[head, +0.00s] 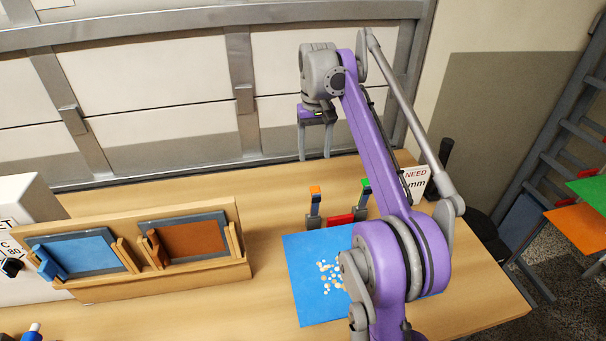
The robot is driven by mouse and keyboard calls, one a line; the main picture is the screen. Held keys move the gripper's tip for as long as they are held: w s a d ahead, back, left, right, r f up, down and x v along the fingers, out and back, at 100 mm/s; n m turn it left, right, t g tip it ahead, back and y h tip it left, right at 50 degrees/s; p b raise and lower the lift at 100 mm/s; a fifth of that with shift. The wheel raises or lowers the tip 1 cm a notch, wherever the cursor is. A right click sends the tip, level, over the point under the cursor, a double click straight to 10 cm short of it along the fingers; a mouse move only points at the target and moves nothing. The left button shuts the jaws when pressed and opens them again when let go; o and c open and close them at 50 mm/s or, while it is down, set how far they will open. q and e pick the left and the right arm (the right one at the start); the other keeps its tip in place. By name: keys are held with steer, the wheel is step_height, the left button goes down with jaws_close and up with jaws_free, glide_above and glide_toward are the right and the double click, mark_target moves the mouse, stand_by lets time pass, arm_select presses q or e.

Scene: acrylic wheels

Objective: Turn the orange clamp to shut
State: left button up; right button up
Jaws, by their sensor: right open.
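The orange clamp (315,207) stands at the back edge of the blue sheet, its dark lever upright with an orange cap. A similar clamp with a green cap (364,194) stands to its right, partly hidden by my right arm. A red block (341,221) lies between the two clamps. My right gripper (315,157) is open and empty, fingers pointing down, and appears above the orange clamp in the picture, apart from it. My left gripper is out of view.
The blue sheet (305,266) carries pale round spots; my arm hides its right part. A wooden rack (165,283) holds a blue panel (90,252) and a brown-orange panel (195,238). A white box (28,205) stands at left, a sign (415,181) at back right.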

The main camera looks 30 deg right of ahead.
mark_target(315, 187)
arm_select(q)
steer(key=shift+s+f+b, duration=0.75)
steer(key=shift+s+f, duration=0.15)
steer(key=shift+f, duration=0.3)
arm_select(e)
steer(key=f, duration=0.8)
steer(key=shift+s+f, duration=0.35)
steer(key=shift+f, duration=0.05)
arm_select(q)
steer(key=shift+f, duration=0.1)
arm_select(e)
steer(key=shift+f, duration=0.8)
steer(key=shift+w, duration=0.1)
steer(key=shift+c, duration=0.2)
jaws_close()
